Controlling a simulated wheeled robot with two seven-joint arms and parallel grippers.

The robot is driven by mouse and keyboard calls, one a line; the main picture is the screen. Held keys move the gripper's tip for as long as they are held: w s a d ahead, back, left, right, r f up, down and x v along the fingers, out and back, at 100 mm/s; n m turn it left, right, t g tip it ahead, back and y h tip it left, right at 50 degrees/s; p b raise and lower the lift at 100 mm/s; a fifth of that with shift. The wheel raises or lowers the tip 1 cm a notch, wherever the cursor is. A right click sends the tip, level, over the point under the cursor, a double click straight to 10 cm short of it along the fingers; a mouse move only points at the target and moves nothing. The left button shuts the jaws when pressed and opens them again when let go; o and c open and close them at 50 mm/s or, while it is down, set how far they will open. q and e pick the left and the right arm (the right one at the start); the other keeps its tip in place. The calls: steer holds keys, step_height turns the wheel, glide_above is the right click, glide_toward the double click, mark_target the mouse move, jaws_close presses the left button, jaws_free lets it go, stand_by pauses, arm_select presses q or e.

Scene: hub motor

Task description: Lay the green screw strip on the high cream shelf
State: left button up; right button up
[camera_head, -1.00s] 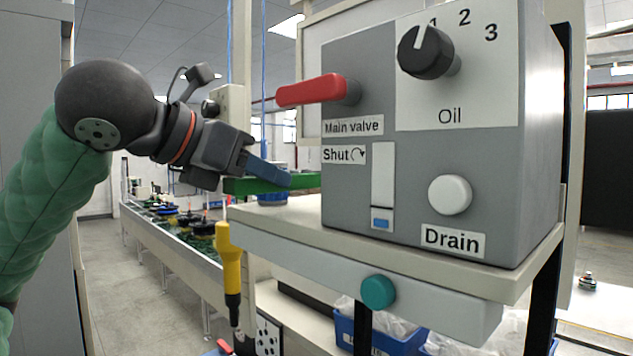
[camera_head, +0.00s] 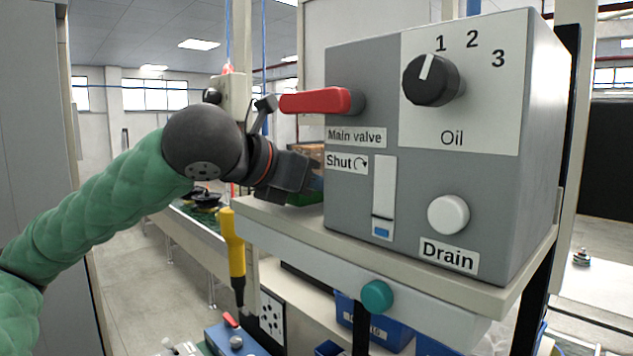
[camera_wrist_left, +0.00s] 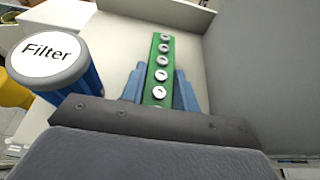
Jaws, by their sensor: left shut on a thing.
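The green screw strip (camera_wrist_left: 163,62) shows in the left wrist view as a narrow green bar with a row of silver screw heads. My left gripper (camera_wrist_left: 160,92) is shut on its near part, with blue fingers on both sides. The strip points away over the cream shelf (camera_wrist_left: 120,50); I cannot tell whether it touches the surface. In the head view, my left gripper (camera_head: 313,183) is over the shelf (camera_head: 268,217), behind the left edge of the grey box. Only a little of the strip (camera_head: 307,199) shows there. My right gripper is not in view.
The grey valve box (camera_head: 360,210) with a red handle (camera_head: 316,101) fills much of the shelf. A yellow tool (camera_head: 232,245) hangs before the shelf.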

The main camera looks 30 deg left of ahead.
arm_select(q)
steer(key=shift+f, duration=0.35)
steer(key=shift+s, duration=0.1)
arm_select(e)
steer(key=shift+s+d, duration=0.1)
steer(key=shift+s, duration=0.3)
arm_select(q)
steer(key=shift+f, duration=0.1)
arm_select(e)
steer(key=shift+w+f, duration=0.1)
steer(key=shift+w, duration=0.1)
arm_select(q)
steer(key=o, duration=1)
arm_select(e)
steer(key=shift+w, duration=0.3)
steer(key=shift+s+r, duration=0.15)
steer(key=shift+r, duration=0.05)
